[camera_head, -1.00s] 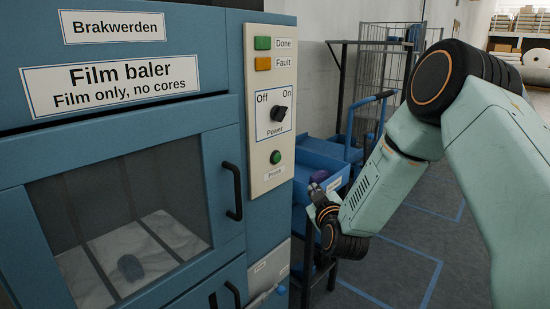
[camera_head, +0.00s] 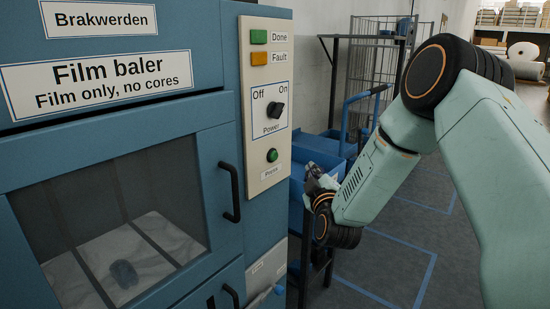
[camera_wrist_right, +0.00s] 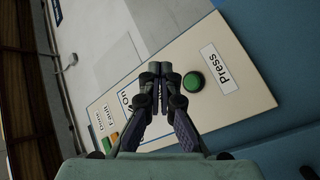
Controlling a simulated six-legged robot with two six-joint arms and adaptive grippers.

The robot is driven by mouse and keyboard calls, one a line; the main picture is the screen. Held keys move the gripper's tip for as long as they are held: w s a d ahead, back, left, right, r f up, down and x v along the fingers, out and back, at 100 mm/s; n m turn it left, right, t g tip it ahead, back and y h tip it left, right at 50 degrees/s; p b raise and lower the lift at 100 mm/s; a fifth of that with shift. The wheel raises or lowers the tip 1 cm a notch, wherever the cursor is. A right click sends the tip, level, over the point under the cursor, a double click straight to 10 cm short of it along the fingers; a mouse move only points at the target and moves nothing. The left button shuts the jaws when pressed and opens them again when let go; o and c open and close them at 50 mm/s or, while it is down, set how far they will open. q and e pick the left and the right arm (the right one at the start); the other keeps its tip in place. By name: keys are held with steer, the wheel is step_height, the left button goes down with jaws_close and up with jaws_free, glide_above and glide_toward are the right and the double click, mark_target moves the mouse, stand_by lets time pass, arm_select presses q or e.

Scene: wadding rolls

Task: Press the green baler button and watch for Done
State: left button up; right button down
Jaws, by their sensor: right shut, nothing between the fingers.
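The blue film baler has a cream control panel (camera_head: 255,181) on its right front edge. On it are the green press button (camera_head: 272,155), a black power knob (camera_head: 275,109), a green Done lamp (camera_head: 259,37) and an orange Fault lamp (camera_head: 259,58). My right gripper (camera_head: 311,172) is to the right of the button and apart from it in the head view. In the right wrist view the shut, empty fingers (camera_wrist_right: 158,70) point toward the panel, and the green button (camera_wrist_right: 193,82) shows just right of the fingertips. My left gripper is out of view.
The baler door has a black handle (camera_head: 230,192) and a window with white film and a dark bundle (camera_head: 124,274) inside. Blue bins (camera_head: 318,146) on a dark stand are behind my right gripper. A wire cage trolley (camera_head: 376,70) stands farther back. Open floor lies to the right.

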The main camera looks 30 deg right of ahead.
mark_target(274, 156)
steer(key=w+a+b, duration=0.3)
steer(key=w+b, duration=0.1)
steer(key=w, duration=0.4)
steer(key=shift+a, duration=0.25)
steer(key=shift+r, duration=0.1)
stand_by(1.3)
steer(key=shift+w+a, duration=0.15)
steer(key=shift+w, duration=0.25)
